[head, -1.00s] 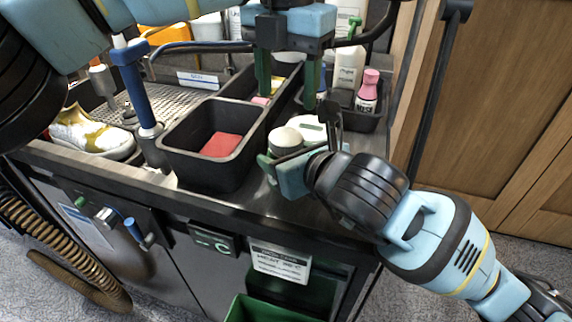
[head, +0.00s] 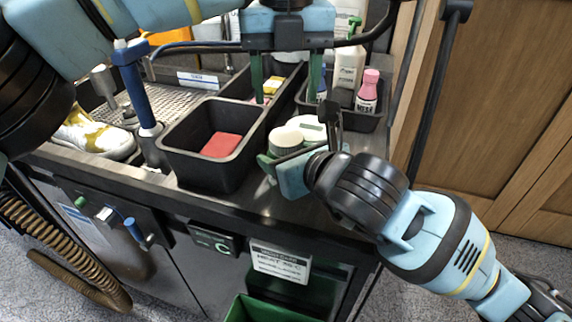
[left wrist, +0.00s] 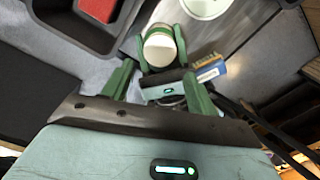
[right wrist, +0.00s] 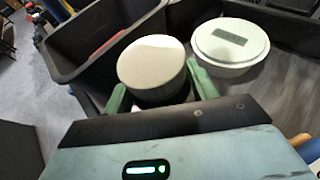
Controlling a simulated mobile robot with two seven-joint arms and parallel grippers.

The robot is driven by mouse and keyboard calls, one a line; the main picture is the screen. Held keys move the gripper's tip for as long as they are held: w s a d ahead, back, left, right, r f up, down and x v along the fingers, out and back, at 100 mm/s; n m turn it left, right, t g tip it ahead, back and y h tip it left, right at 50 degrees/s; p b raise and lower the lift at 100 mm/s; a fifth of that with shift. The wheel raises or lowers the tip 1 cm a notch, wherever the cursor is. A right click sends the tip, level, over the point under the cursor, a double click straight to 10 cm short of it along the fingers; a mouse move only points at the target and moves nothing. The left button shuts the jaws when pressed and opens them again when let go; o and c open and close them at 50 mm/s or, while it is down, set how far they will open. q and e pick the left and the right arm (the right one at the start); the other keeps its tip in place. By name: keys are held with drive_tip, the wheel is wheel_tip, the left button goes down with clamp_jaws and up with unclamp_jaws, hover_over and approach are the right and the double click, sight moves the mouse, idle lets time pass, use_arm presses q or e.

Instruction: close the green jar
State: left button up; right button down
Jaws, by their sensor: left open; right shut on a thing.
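The green jar (head: 284,142) stands at the front of the counter with a pale, round, flat top; it also shows in the left wrist view (left wrist: 160,46) and the right wrist view (right wrist: 152,66). I cannot tell whether that top is a seated lid. My right gripper (head: 293,158) is shut around the jar's body from the front right; its fingers flank the jar in the right wrist view (right wrist: 158,88). My left gripper (head: 287,88) is open and empty, pointing down above and behind the jar, its fingers spread apart.
A white round tub (right wrist: 231,42) with a label stands close beside the jar. A black bin (head: 178,150) with a red sponge (head: 221,145) is to the left. A pink-capped bottle (head: 367,92) stands in a caddy at the back right. A sneaker (head: 92,136) lies at left.

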sight(286, 136)
use_arm(q)
drive_tip(key=shift+f, duration=4)
drive_tip(key=c, duration=0.8)
drive_tip(key=shift+m, duration=1.7)
drive_tip(key=o, duration=1.1)
drive_tip(key=shift+c, duration=0.2)
drive_tip(key=shift+r, duration=0.1)
